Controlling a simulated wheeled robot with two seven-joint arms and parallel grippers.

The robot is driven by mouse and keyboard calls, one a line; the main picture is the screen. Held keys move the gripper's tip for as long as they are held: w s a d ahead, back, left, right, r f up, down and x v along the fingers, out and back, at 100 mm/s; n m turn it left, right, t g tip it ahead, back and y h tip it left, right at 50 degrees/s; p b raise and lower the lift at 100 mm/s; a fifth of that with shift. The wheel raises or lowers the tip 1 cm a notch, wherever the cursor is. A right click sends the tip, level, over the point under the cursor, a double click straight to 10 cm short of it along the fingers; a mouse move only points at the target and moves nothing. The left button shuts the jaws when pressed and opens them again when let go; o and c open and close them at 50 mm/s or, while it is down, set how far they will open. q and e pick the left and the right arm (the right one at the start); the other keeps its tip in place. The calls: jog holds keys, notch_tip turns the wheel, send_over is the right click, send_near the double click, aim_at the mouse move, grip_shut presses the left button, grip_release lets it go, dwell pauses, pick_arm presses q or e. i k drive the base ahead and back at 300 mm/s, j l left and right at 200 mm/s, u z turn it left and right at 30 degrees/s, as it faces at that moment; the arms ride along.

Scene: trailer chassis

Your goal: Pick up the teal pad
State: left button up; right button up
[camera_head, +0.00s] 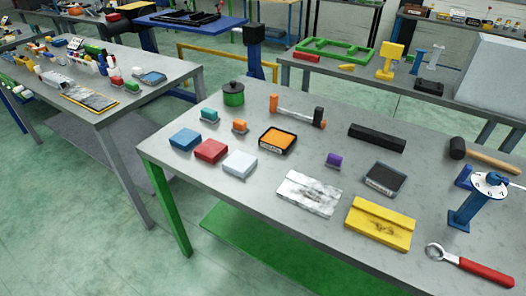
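A small teal pad (209,115) lies on the grey workbench (350,125), near its far left part. It looks like a teal block with a darker side. A small orange block (240,126) sits just right of it. A blue block (185,139) lies in front and to the left of it, apart from it. A dark green round container (233,94) stands behind it. Nothing covers the teal pad. Neither of my grippers shows in the head view.
Red (211,150) and pale (240,163) blocks lie in front, with an orange-topped tray (278,140) to the right. Farther right are a purple block (334,160), a yellow plate (380,223) and a red-handled wrench (470,266). Another bench (140,63) stands left across a floor gap.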

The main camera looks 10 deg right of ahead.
aim_at(208, 115)
jog(key=i+j+z, duration=0.1)
jog(key=z, duration=0.3)
jog(key=j+z, duration=0.1)
jog(key=z, duration=0.3)
jog(key=i+j+z, duration=0.15)
jog(key=j, duration=0.35)
jog(key=i+j+z, duration=0.2)
jog(key=j, duration=0.35)
jog(key=i+j+z, duration=0.15)
jog(key=j, duration=0.4)
jog(key=j+z, duration=0.15)
jog(key=j, duration=0.4)
jog(key=i, duration=0.05)
